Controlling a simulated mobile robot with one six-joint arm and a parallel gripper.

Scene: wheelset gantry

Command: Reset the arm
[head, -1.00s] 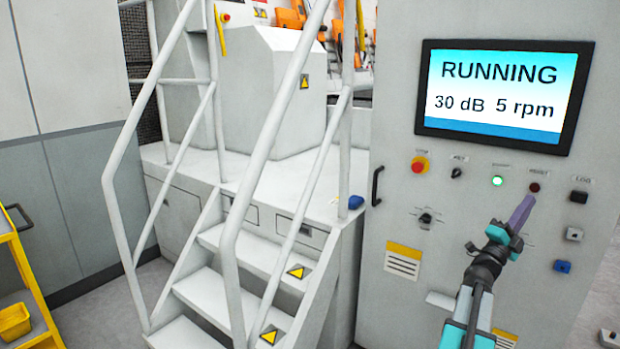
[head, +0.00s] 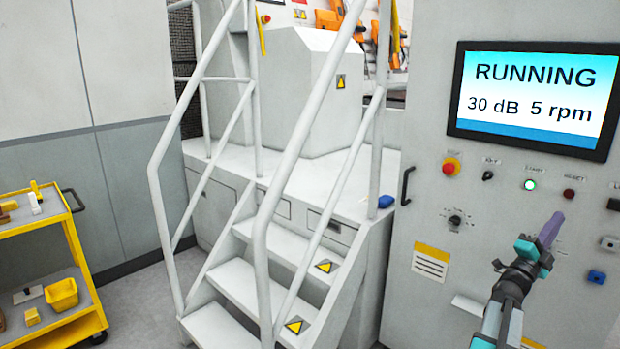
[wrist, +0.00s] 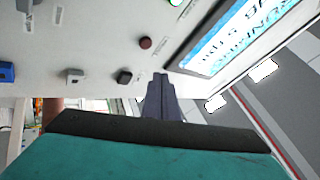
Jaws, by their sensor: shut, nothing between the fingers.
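My gripper (head: 551,228) is shut and empty, its purple fingers pointing up and to the right in front of the grey control panel (head: 400,285). In the head view the fingertips are below the dark red reset button (head: 569,194) and apart from it in the picture. In the wrist view the closed fingers (wrist: 160,95) show past the teal gripper body, with the red button (wrist: 145,43) and a black knob (wrist: 124,76) on the panel nearby. The screen (head: 533,98) reads RUNNING, 30 dB, 5 rpm. The start button (head: 530,185) is lit green.
White steps with handrails (head: 285,270) stand left of the panel. A yellow cart (head: 75,250) with a yellow bin (head: 62,294) is at the far left. A red stop button (head: 451,166) and a black handle (head: 406,186) sit on the panel. Floor is free between cart and steps.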

